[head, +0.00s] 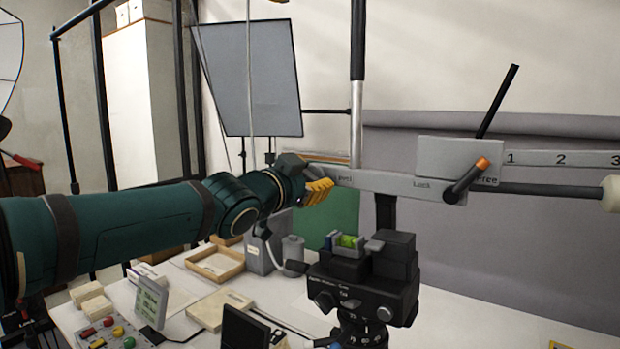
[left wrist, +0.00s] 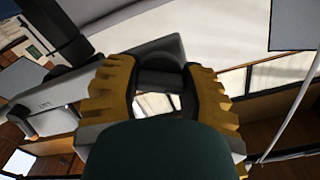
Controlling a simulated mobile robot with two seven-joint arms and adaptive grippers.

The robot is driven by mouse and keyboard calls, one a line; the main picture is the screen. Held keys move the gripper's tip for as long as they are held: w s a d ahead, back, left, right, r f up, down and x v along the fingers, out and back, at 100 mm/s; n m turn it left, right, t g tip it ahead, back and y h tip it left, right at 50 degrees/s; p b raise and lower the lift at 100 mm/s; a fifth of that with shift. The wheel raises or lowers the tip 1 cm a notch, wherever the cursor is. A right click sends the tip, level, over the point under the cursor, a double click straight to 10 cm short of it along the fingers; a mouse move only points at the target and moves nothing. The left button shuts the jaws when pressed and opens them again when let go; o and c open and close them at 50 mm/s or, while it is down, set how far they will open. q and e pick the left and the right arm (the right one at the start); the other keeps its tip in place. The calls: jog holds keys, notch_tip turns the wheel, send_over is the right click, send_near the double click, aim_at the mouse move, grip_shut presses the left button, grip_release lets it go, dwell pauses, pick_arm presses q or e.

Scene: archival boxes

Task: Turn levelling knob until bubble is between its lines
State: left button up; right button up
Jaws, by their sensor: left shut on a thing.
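My left gripper (head: 318,190), with yellow ridged fingertips, is at the left end of a grey horizontal bar (head: 390,183). In the left wrist view the gripper (left wrist: 160,92) is shut on a dark, rounded knob (left wrist: 160,79), with a finger on either side. The fingers largely hide this knob in the head view. A green bubble vial (head: 347,241) sits on top of the black camera-stand head (head: 362,288), below and right of the gripper. It is too small to tell where the bubble lies against its lines. My right gripper is not in view.
A lever with an orange tip (head: 466,180) is on the bar beside "Lock" and "Free" marks. A numbered scale (head: 560,159) runs right. Below stand a wooden tray (head: 215,264), a small display (head: 151,302) and a button panel (head: 108,338). A grey panel (head: 249,78) stands behind.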

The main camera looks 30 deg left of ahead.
pick_arm(q)
jog(key=m+b, duration=0.1)
jog(key=m, duration=0.2)
jog(key=shift+m, duration=0.3)
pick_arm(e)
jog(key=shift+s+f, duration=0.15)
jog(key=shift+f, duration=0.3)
pick_arm(q)
jog(key=shift+m, duration=1.8)
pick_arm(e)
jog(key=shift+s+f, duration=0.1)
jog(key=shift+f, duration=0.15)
pick_arm(q)
jog(key=o, duration=1.2)
jog(key=shift+s, duration=0.1)
jog(key=s+a, duration=0.1)
jog(key=s, duration=1)
jog(key=shift+s+a, duration=0.35)
